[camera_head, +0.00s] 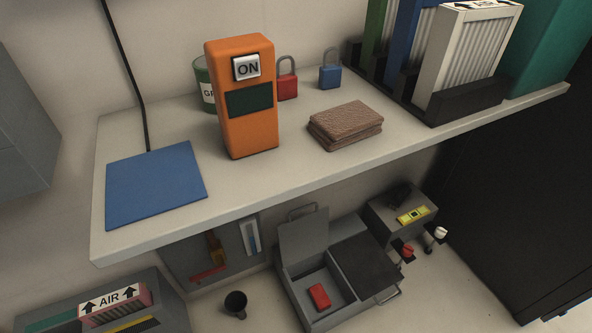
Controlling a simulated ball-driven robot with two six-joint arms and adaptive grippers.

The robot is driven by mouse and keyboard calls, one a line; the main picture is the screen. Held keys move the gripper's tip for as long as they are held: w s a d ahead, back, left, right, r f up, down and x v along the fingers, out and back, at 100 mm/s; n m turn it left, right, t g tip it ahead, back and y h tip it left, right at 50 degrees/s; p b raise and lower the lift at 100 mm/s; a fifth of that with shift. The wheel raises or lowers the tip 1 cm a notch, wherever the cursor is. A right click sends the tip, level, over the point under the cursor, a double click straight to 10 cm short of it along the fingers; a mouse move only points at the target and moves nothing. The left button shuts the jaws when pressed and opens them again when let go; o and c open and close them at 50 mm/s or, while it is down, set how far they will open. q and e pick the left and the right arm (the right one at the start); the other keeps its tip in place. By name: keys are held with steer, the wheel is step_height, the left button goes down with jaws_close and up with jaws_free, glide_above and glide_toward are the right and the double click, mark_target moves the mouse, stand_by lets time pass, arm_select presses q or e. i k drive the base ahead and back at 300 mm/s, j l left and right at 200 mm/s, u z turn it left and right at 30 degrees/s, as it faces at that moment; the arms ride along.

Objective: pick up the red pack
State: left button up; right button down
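A small red pack (319,296) lies inside the open left compartment of a grey metal box (325,318), low down below the shelf. The compartment's lid (304,240) stands raised at its back. The pack's top and front face show. Neither of my grippers is in the head view.
A pale shelf (225,190) above the box holds a blue mat (155,184), an orange unit (249,130), a brown folded cloth (346,125), padlocks and filters. A dark cup (236,304) stands left of the box. A grey case with a yellow level (413,215) is behind right.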

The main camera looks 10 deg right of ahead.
mark_target(323, 302)
steer(key=k+l+z, duration=0.15)
steer(key=k+z, duration=0.2)
steer(key=i+l, duration=0.25)
steer(key=l, duration=0.15)
steer(key=i+l+u, duration=0.15)
steer(key=l+u, duration=0.25)
steer(key=i+l+u, duration=0.1)
steer(key=u, duration=0.25)
steer(key=l+u, duration=0.4)
steer(key=u, duration=0.4)
